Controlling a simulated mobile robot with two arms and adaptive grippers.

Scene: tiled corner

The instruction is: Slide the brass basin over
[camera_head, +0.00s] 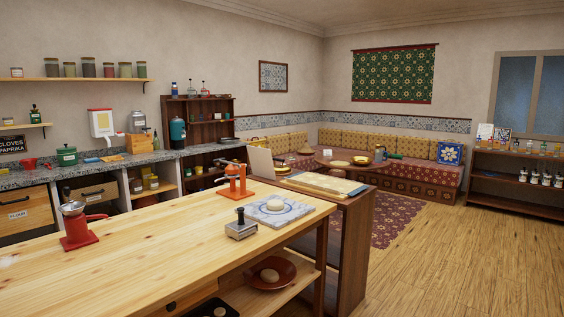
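No gripper or arm of mine shows in the head view. I cannot pick out a brass basin with certainty. A small golden, round, shallow thing (361,160) sits on the low round table (345,167) in front of the corner bench; it may be the basin, but it is too small to tell. A flatter tan round thing (339,163) lies to its left on the same table. A dark-handled metal pot (380,153) stands to its right.
A long wooden counter (150,265) fills the foreground, bearing a red grinder (77,226), an orange press (234,180), a patterned board (273,211) and a metal block (241,229). A side cabinet (353,245) adjoins it. Wood floor at right (460,260) is clear.

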